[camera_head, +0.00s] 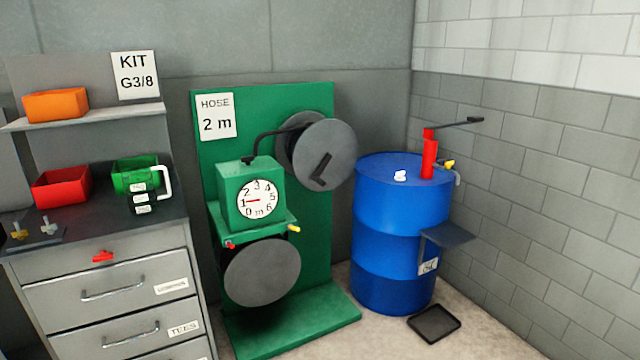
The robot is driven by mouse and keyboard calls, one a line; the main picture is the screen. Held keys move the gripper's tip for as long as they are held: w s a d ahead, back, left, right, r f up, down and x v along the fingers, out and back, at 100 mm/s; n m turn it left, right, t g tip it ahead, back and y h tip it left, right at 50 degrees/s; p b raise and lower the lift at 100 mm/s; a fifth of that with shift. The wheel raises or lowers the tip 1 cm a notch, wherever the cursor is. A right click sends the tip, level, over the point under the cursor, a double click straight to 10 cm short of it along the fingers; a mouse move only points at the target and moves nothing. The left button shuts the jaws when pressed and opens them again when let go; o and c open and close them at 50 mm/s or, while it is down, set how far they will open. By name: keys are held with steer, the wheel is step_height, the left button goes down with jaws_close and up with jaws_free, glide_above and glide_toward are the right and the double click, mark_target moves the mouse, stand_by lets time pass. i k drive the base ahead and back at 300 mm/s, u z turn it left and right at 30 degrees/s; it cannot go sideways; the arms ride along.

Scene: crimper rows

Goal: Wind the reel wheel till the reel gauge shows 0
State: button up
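The reel gauge (258,200) is a round white dial on a green box, numbered 0 to 6 and marked m. Its red needle points left, at about 1. Above right, a grey reel (328,150) of two discs is mounted on the green board, with a dark L-shaped mark or handle on its front disc. A black hose runs from it to the top of the gauge box. I cannot tell for certain which disc is the reel wheel. My gripper is not in view.
A sign on the green board (210,180) reads HOSE 2 m. A blue drum (395,240) with a red pump (429,160) stands close on the right. A grey drawer cabinet (110,270) stands on the left. A black tray (434,323) lies on the floor.

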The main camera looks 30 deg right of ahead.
mark_target(325, 154)
steer(key=u, duration=0.05)
steer(key=i, duration=1)
steer(key=z, duration=0.05)
